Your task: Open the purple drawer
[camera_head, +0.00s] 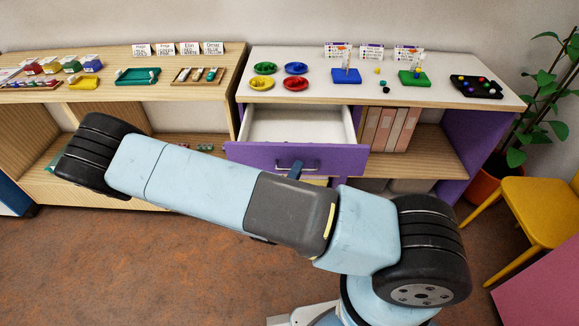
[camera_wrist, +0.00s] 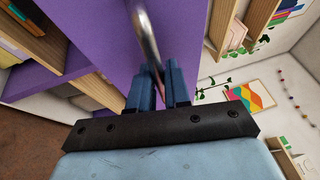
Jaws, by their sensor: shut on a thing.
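The purple drawer (camera_head: 252,154) sticks out from the cabinet under the white-topped shelf in the head view. Its white inside (camera_head: 297,123) shows, and it looks empty. A metal bar handle (camera_head: 312,163) is on its purple front. My gripper (camera_head: 295,171) is at the handle, mostly hidden behind my arm. In the wrist view, the blue fingers of my gripper (camera_wrist: 158,90) are closed around the curved metal handle (camera_wrist: 146,35), with the purple drawer front (camera_wrist: 185,35) behind.
On the white top (camera_head: 325,94) stand coloured dishes, blue and green boards and a black bead tray (camera_head: 477,86). A wooden shelf (camera_head: 120,100) is at left. A yellow chair (camera_head: 535,215) and a plant (camera_head: 545,95) are at right. Brown floor (camera_head: 130,265) lies clear in front.

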